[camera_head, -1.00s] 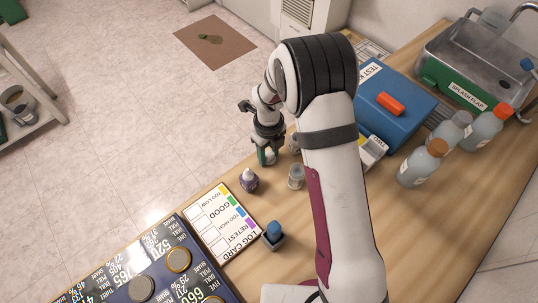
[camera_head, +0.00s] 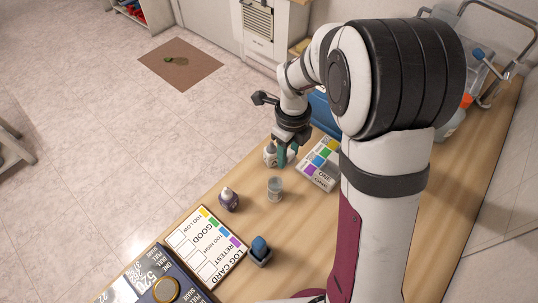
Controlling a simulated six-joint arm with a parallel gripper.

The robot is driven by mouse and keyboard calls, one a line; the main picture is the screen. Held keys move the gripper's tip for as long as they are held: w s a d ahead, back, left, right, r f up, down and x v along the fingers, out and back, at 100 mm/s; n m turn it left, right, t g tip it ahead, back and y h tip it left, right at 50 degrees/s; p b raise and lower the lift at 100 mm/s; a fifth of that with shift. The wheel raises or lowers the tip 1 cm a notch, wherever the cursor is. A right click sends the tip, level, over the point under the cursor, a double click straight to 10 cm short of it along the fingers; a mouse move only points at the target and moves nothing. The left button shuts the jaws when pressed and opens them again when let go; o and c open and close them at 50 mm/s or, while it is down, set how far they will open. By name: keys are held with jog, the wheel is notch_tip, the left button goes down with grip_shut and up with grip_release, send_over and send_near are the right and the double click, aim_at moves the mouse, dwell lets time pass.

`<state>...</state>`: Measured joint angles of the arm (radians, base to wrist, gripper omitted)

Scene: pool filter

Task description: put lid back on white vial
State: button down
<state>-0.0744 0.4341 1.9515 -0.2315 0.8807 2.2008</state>
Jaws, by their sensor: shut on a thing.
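A small white vial (camera_head: 270,156) stands on the wooden table close to the left of my gripper (camera_head: 287,161); its top is too small to make out. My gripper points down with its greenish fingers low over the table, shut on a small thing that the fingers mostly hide. I cannot tell whether that thing is the lid, nor whether it touches the vial. A clear glass vial (camera_head: 274,189) stands in front of the gripper. No separate loose lid is clearly visible.
A purple bottle with a white cap (camera_head: 228,200), a log card (camera_head: 205,246) and a blue item in a grey holder (camera_head: 260,252) are nearer. A colour chart box (camera_head: 320,166) lies to the right. My arm hides much of the right side.

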jog(key=s+a+r, duration=0.3)
jog(key=s+r, duration=0.1)
jog(key=shift+a+f, duration=0.2)
jog(key=shift+f, duration=2.65)
jog(key=shift+f, duration=0.15)
jog(key=shift+c, duration=1.6)
grip_release()
jog(key=shift+o, duration=0.2)
jog(key=shift+o, duration=1.4)
